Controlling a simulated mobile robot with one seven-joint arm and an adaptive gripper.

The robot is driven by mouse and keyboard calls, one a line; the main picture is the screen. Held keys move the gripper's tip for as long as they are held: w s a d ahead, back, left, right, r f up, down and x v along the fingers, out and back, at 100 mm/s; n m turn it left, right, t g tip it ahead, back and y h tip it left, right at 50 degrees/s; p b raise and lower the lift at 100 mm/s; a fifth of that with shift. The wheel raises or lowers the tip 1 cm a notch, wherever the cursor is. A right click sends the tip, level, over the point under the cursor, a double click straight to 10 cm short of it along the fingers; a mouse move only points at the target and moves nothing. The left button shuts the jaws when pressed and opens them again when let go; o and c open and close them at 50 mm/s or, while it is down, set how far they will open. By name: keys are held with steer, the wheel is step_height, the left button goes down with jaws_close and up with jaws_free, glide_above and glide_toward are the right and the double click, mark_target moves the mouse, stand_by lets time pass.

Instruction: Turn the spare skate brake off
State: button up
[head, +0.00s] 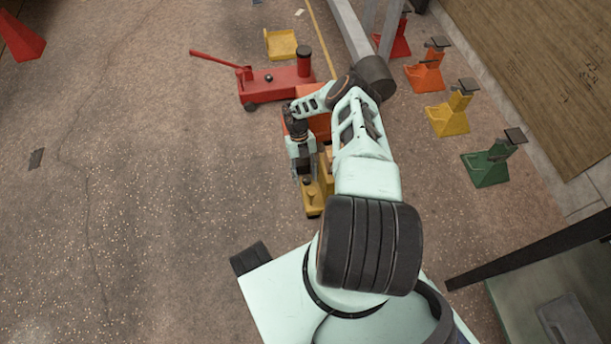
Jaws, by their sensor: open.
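A low yellow piece (312,203) with a small upright knob, which looks like part of a skate, sits on the floor just below my gripper in the picture. My gripper (305,178) points down over it and is open. My wrist and arm cover much of the area, so I cannot tell whether the fingertips touch it. An orange piece (320,124) shows partly behind my arm. I cannot tell which piece is the spare skate, and the brake's setting is not readable.
A red floor jack (277,84) with a long handle stands beyond my gripper, near a yellow tray (281,44). Red, orange (426,70), yellow (450,112) and green (489,165) stands line the right side. The floor on the left is mostly clear.

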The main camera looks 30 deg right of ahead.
steer(key=v, duration=1.2)
